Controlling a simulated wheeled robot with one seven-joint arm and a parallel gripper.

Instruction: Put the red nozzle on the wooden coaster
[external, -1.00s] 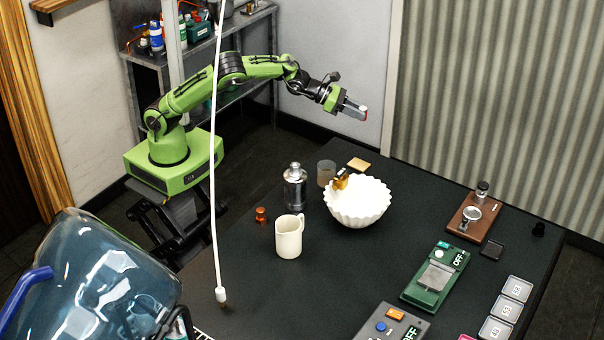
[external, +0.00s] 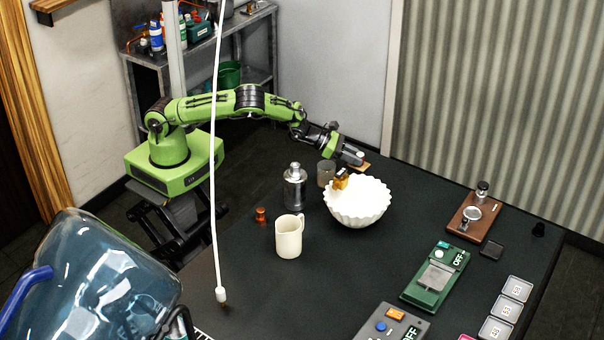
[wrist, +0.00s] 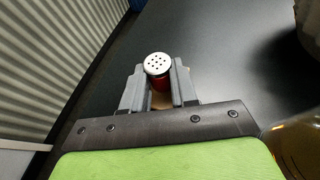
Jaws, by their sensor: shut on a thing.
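My gripper (wrist: 158,86) is shut on the red nozzle (wrist: 160,82), whose round, pale, perforated face points up at the wrist camera. In the external view my gripper (external: 353,158) is low at the far edge of the table, over the wooden coaster (external: 365,167). Most of the coaster is hidden behind the gripper, and only a tan edge shows. A small tan patch, likely the coaster, shows below the nozzle between the fingers in the wrist view. I cannot tell whether the nozzle touches the coaster.
A grey glass (external: 326,173), a metal bottle (external: 294,187) and a cream mug (external: 289,237) stand to the left. The corrugated wall (wrist: 45,60) is close by.

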